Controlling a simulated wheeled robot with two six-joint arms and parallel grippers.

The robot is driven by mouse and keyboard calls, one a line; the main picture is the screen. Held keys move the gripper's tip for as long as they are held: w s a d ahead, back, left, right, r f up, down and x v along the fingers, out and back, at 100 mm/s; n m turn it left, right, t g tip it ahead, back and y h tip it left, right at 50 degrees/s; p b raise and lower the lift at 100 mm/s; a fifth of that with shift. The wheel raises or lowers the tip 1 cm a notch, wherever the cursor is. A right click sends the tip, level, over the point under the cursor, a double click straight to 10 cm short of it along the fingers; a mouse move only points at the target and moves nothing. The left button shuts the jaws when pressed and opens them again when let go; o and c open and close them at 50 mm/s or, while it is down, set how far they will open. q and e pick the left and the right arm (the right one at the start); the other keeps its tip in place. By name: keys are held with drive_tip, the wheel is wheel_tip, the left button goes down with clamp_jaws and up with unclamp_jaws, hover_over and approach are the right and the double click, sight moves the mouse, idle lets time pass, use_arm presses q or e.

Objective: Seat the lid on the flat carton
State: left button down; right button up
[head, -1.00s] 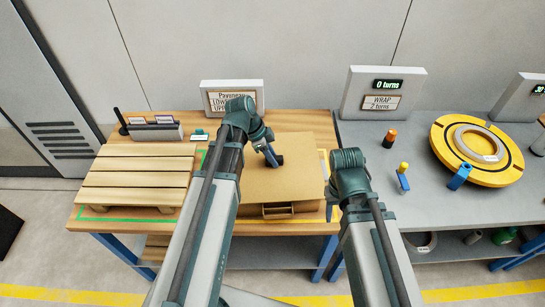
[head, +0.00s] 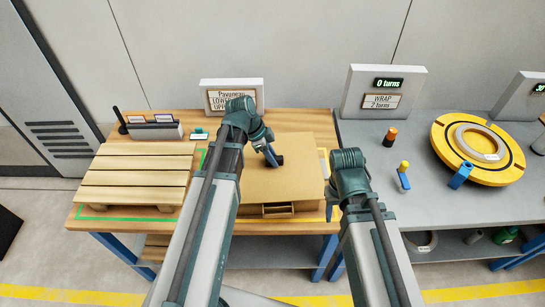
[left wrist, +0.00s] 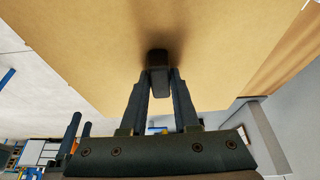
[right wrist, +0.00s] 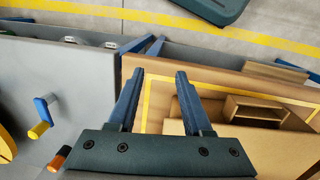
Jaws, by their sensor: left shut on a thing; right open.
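The lid (head: 295,178) is a flat tan board lying over the flat carton (head: 305,208) on the wooden bench. The carton's front shows openings under the lid's front edge, and they also show in the right wrist view (right wrist: 258,110). I cannot tell whether the lid touches the carton all round. My left gripper (head: 271,156) is shut on a dark grip block on the lid's top. The block (left wrist: 158,62) shows between the fingertips in the left wrist view. My right gripper (right wrist: 158,75) is open and empty, beside the carton's front right corner.
A slatted wooden pallet (head: 135,178) lies left of the carton. A sign (head: 232,97) stands behind it. On the grey bench to the right are an orange-topped post (head: 390,138), a yellow-knobbed blue crank (head: 403,176) and a yellow turntable (head: 445,150) with a coil.

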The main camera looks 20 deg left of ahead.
use_arm(q)
drive_tip(key=shift+f+b, duration=0.4)
drive_tip(key=shift+f, duration=0.05)
drive_tip(key=c, duration=0.6)
unclamp_jaws()
drive_tip(key=shift+r, duration=0.15)
drive_tip(key=shift+p+v, duration=6.4)
drive_tip(key=shift+v, duration=0.4)
drive_tip(key=s+d+n+y, duration=0.2)
drive_tip(key=s+d+n, duration=0.1)
drive_tip(key=s+d, duration=0.1)
drive_tip(key=s+d+f+n+g+y, duration=0.1)
drive_tip(key=s+d+n+y, duration=0.1)
drive_tip(key=s+d+n, duration=0.2)
drive_tip(key=s+d+n+y, duration=0.1)
drive_tip(key=s+d+n, duration=0.2)
drive_tip(key=d, duration=0.5)
drive_tip(key=shift+s+f+g+y, duration=0.3)
drive_tip(key=shift+s+g+y, duration=0.1)
drive_tip(key=shift+s, duration=0.25)
